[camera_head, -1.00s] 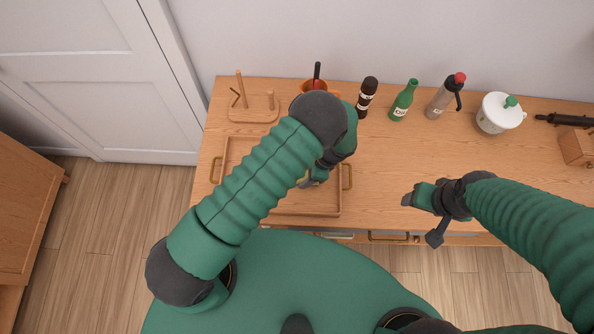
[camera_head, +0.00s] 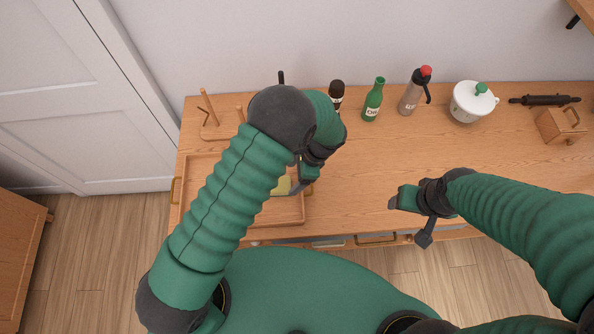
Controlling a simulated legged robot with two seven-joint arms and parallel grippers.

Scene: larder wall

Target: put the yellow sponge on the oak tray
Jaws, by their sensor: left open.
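The yellow sponge (camera_head: 283,186) shows as a small patch at the right part of the oak tray (camera_head: 290,221), and looks to lie on the tray floor. My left arm hides part of it and much of the tray. My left gripper (camera_head: 299,184) is open, just right of the sponge near the tray's right handle. Whether a finger touches the sponge is hard to see. My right gripper (camera_head: 408,215) is over the front part of the counter, well right of the tray. I see nothing in it, and its jaw gap is unclear.
A rolling pin (camera_head: 545,100) and wooden box (camera_head: 562,126) are at right. Mid-counter is clear.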

